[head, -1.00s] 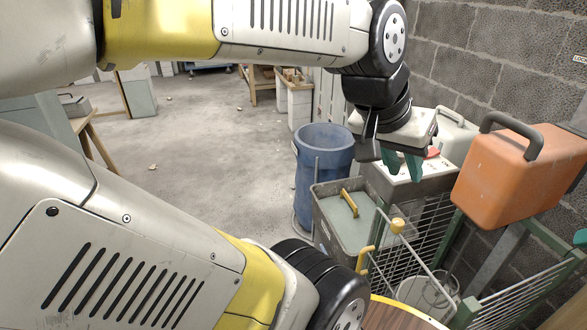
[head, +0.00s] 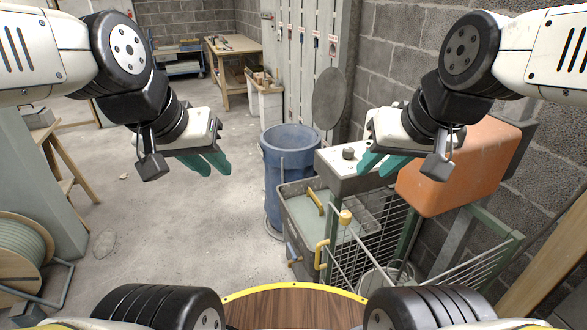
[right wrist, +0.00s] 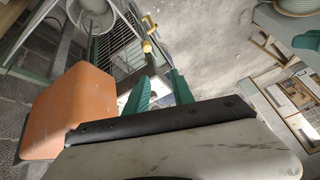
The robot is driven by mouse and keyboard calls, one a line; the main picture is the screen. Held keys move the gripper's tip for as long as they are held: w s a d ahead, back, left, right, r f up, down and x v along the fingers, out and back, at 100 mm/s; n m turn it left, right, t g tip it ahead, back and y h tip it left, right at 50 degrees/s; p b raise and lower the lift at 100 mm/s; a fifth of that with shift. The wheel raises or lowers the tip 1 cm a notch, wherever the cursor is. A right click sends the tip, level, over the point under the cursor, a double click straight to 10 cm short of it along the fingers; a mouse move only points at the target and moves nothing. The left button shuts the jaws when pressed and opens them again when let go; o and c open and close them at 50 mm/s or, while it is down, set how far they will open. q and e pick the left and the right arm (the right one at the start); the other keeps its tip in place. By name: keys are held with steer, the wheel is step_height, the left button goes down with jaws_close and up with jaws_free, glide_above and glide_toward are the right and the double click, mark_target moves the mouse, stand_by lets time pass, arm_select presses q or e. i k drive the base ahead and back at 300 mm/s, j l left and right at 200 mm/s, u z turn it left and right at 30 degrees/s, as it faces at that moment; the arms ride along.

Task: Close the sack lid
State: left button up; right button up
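A tall blue round container (head: 287,180) stands on the floor at mid-picture in the head view; its top is open. A round dark grey disc (head: 329,97) stands upright behind it and may be its lid; I cannot tell whether they are joined. My left gripper (head: 208,163) is open and empty, in the air left of the blue container. My right gripper (head: 380,166) is open and empty, right of the container, in front of a grey box. The right wrist view shows its two teal fingers (right wrist: 160,90) apart with nothing held between them.
A grey bin (head: 300,212) with yellow handles and a wire rack (head: 350,265) stand in front of the blue container. An orange box (head: 460,170) is close to my right gripper; it also shows in the right wrist view (right wrist: 65,110).

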mark_target(329, 95)
steer(key=u, duration=0.4)
steer(key=i+j, duration=0.15)
steer(key=j, duration=0.25)
steer(key=i+j, duration=0.15)
steer(key=j, duration=0.2)
steer(key=i+j, duration=0.1)
steer(key=j, duration=0.3)
steer(key=i+j+u, duration=0.1)
steer(key=i+j, duration=0.15)
steer(key=i, duration=0.3)
steer(key=i+j, duration=0.2)
steer(key=i, duration=0.35)
steer(key=i+j+u, duration=0.15)
steer(key=i, duration=0.45)
steer(key=i+z, duration=0.25)
steer(key=i, duration=0.2)
steer(key=i+j+z, duration=0.1)
steer(key=i+z, duration=0.15)
steer(key=i, duration=0.2)
steer(key=i+j+z, duration=0.25)
steer(key=i, duration=0.2)
steer(key=i+l+z, duration=0.2)
steer(key=i+z, duration=0.2)
steer(key=i+l+z, duration=0.15)
steer(key=i+z, duration=0.6)
steer(key=k, duration=0.1)
